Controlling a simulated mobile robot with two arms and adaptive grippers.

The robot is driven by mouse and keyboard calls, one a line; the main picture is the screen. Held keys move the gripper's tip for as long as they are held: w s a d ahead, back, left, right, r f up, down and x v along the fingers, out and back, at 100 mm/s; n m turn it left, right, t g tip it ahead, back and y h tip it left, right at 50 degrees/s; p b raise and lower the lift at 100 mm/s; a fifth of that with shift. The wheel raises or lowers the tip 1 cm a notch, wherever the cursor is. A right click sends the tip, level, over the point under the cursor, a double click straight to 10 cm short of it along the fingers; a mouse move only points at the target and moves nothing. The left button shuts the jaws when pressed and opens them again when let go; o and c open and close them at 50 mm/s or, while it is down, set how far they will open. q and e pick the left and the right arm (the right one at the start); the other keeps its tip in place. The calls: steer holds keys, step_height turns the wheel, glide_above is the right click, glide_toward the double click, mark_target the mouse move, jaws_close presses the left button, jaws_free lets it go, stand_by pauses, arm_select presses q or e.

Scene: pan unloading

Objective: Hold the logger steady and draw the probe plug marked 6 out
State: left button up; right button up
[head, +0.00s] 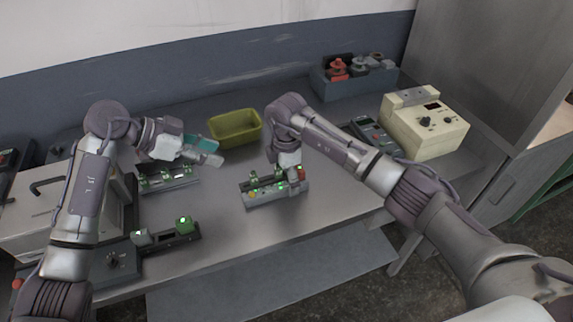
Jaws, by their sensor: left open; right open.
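A grey device with several small plugs and green lights (262,198) sits on the bench at the middle; it may be the logger. Its markings are too small to read, so I cannot tell which plug is marked 6. My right gripper (291,187) points down at this device's right end, beside a red part (301,169). It is open; its fingertips are small, and contact cannot be told. My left gripper (214,153) is open, off to the left, with a teal piece at its fingers. It is apart from the middle device.
A similar grey device (180,183) stands behind left, below my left gripper. A dark holder with two blocks (166,241) is near the front edge. A yellow-green bin (235,128), a cream instrument (428,130) and a grey box of knobs (352,85) stand behind.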

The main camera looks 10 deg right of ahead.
steer(key=shift+f, duration=0.6)
